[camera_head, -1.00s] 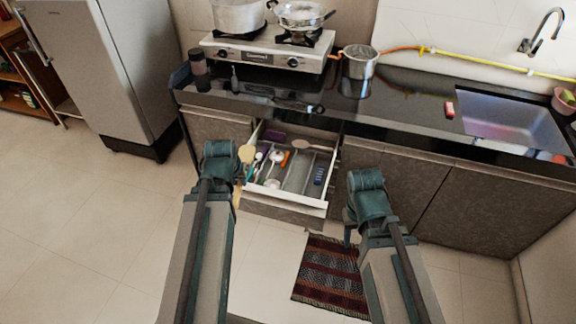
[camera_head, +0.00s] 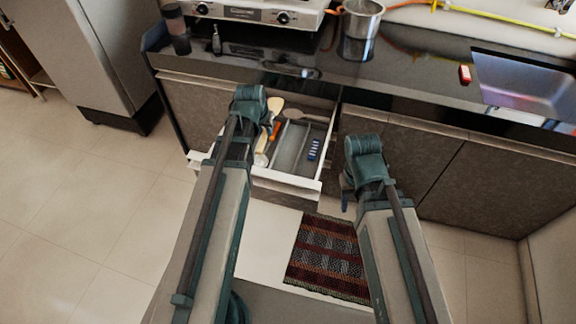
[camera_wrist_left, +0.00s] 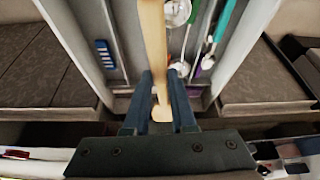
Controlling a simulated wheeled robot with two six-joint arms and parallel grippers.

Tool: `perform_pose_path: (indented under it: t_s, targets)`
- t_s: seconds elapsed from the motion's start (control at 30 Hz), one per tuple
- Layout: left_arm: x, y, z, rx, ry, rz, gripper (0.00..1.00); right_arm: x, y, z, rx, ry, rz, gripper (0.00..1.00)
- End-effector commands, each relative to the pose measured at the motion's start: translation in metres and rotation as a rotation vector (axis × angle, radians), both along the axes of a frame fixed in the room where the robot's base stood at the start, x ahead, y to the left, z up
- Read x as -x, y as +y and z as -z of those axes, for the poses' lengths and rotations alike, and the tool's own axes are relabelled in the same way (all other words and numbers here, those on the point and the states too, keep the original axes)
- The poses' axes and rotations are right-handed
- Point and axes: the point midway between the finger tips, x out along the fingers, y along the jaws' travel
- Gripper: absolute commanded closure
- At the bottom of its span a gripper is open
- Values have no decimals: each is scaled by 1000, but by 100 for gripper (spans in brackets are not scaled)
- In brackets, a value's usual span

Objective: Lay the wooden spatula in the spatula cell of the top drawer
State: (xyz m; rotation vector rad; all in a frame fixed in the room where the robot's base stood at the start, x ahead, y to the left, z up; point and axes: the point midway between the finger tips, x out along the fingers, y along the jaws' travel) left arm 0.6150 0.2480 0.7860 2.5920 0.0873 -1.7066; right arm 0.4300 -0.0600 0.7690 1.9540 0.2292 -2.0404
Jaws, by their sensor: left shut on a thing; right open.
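The wooden spatula (camera_head: 276,105) is held in my left gripper (camera_head: 252,118), over the left part of the open top drawer (camera_head: 290,185). In the left wrist view the fingers (camera_wrist_left: 162,95) close around the pale wooden shaft (camera_wrist_left: 153,40). The drawer has long divided cells. A grey middle cell (camera_head: 289,148) looks empty, and a blue item (camera_head: 314,150) lies in the cell to its right. The left cells hold several utensils, partly hidden by my left arm. I cannot tell which cell is the spatula's. My right gripper (camera_head: 347,190) is open and empty, right of the drawer.
A brown flat utensil (camera_head: 305,116) lies at the drawer's back. The black counter (camera_head: 400,85) overhangs behind, with a stove (camera_head: 250,14), a steel pot (camera_head: 361,20) and a sink (camera_head: 515,88). A striped rug (camera_head: 330,257) lies on the floor in front.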

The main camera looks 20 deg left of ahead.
Motion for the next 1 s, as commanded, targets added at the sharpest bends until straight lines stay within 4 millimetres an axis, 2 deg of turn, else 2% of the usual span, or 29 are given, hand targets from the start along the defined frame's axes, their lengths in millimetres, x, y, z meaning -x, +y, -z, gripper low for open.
perform_pose_path:
  t_s: [0.03, 0.2, 0.3, 0.67, 0.77, 1.0]
  targets:
    - [-17, -11, 26, 0, -2, 23, 100, 0, 0, 26, 0, 0, 0, 50]
    - [-43, -38, 53, 0, -8, 73, 100, 0, 0, 54, 0, 0, 0, 50]
    - [-52, -48, 61, 0, -10, 90, 100, 0, 0, 62, 0, 0, -1, 50]
    - [-56, -56, 68, 0, -11, 103, 100, 0, 0, 69, 0, 0, -1, 50]
    - [-56, -55, 78, 0, -11, 102, 100, 0, 0, 79, 0, 0, 0, 50]
    - [-56, -55, 115, 0, -11, 102, 100, 0, 0, 115, 0, 0, 0, 50]
